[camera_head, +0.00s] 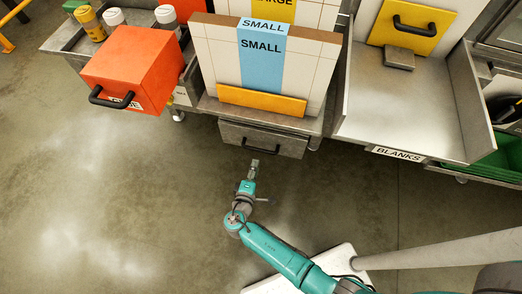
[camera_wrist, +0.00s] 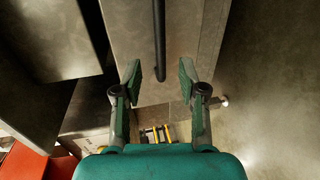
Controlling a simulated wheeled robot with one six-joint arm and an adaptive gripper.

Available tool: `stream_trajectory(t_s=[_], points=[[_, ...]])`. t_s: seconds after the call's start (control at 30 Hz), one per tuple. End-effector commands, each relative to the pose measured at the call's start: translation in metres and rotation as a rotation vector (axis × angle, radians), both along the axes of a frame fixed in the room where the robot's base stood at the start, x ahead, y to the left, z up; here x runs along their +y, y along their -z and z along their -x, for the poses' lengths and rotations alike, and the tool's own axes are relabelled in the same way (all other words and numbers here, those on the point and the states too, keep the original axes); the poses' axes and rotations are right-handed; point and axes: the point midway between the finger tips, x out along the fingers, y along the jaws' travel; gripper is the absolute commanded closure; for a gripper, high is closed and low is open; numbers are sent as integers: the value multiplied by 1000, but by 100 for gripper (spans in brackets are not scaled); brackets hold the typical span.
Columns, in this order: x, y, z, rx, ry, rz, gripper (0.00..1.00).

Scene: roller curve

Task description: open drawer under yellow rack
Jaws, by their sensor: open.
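A grey metal drawer (camera_head: 291,146) with a dark bar handle (camera_head: 272,153) sits under the rack with the yellow front strip (camera_head: 262,102). It looks shut in the head view. In the wrist view my gripper (camera_wrist: 159,80) is open and empty. The dark handle (camera_wrist: 159,40) runs between the lines of its two fingers, with its end near the fingertips, and the grey drawer front (camera_wrist: 190,30) lies behind. I cannot tell the exact gap to the handle.
An orange box (camera_head: 135,65) with a black handle juts out at the left. Tall panels marked SMALL (camera_head: 262,60) stand on the rack. A grey BLANKS tray (camera_head: 410,110) is at the right, with a green bin (camera_head: 500,160) beyond. The floor (camera_head: 110,200) in front is clear.

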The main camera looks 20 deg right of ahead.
Motion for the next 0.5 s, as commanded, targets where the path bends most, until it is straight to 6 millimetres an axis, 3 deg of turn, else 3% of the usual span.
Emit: stream_trajectory(t_s=[0.5], points=[[-48,16,-65,0,2,-1,59]])
